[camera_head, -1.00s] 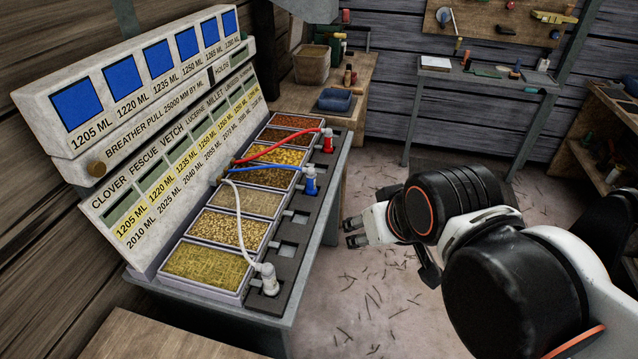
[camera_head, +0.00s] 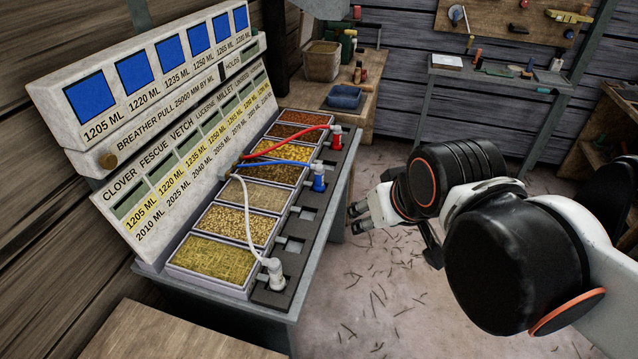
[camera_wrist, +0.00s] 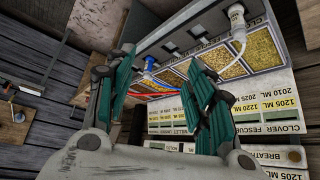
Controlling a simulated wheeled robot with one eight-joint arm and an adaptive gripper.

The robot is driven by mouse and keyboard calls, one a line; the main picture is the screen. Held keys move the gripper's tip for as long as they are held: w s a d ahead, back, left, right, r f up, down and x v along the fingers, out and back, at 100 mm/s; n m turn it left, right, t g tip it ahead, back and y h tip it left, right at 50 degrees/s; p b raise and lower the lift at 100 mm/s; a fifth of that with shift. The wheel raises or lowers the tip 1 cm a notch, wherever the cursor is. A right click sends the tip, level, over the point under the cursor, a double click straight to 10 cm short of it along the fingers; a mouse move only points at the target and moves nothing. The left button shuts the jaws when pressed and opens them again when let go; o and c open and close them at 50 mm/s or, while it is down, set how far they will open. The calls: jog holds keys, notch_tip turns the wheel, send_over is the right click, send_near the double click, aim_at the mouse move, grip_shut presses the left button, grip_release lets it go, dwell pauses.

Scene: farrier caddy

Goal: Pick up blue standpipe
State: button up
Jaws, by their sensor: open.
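The blue standpipe (camera_head: 319,177) stands upright in the dark slotted rail along the right edge of the bench, with a blue hose running left from its side. In the wrist view the blue standpipe (camera_wrist: 149,66) shows beyond and between my fingers. My gripper (camera_head: 356,218) is open and empty, to the right of the bench and apart from the standpipe. In the wrist view my gripper (camera_wrist: 160,85) shows its two green-padded fingers spread wide. A red standpipe (camera_head: 336,138) stands farther back in the rail, and a white standpipe (camera_head: 274,274) stands at the near end.
Trays of grain (camera_head: 212,259) line the bench left of the rail. The lettered panel (camera_head: 185,165) rises behind them. Empty square slots lie between the blue and white standpipes. The red and white hoses (camera_head: 246,215) cross over the trays. Open floor lies right of the bench.

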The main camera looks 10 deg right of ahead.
jog(key=w+r+n+g+p, duration=0.1)
jog(key=w+r, duration=0.2)
jog(key=w, duration=0.3)
jog(key=w+r+g, duration=0.1)
jog(key=w+r, duration=0.2)
jog(key=w, duration=0.2)
jog(key=n+g+p, duration=0.3)
jog(key=g, duration=0.2)
send_over(319, 165)
notch_tip(319, 165, down, 15)
jog(key=f+b, duration=0.1)
jog(key=f, duration=0.4)
jog(key=f+b, duration=0.1)
jog(key=f, duration=0.2)
jog(key=shift+a+f+b, duration=0.2)
jog(key=shift+a+b, duration=0.05)
jog(key=shift+b, duration=0.1)
jog(key=shift+d+f+b, duration=0.15)
jog(key=shift+f+b, duration=0.5)
jog(key=shift+f, duration=0.7)
jog(key=shift+d+f+b, duration=0.1)
jog(key=shift+f+b, duration=0.5)
jog(key=shift+f, duration=0.75)
jog(key=shift+r, duration=0.1)
grip_shut()
